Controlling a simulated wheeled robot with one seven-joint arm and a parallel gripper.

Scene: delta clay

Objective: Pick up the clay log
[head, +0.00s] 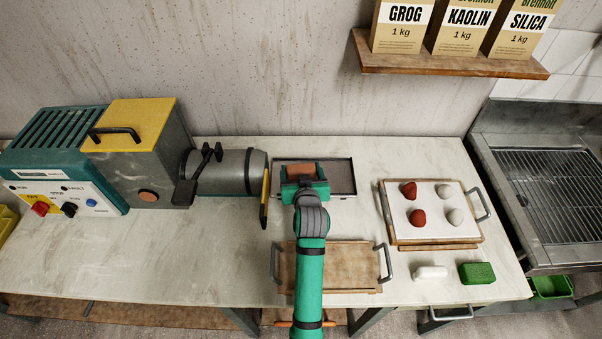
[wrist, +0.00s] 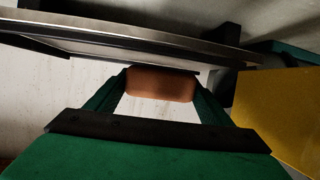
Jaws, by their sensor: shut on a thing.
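The clay log (head: 300,170) is a short reddish-brown piece seen at the end of my arm in the head view. In the wrist view the clay log (wrist: 160,85) sits between the two green fingers, one at each end. My gripper (head: 303,181) is shut on it, and it also shows in the wrist view (wrist: 158,92). The gripper is over or at the dark metal tray (head: 341,180) beside the machine's barrel. The tray's edge (wrist: 140,35) passes just beyond the log in the wrist view. I cannot tell whether log and tray touch.
A grey and yellow clay machine (head: 140,130) stands left, its yellow-edged part (head: 265,200) close to my gripper. An empty wooden board (head: 340,268) lies in front. A white-topped tray (head: 432,230) with red and grey lumps is right, near a green block (head: 477,273). A shelf (head: 450,63) hangs above.

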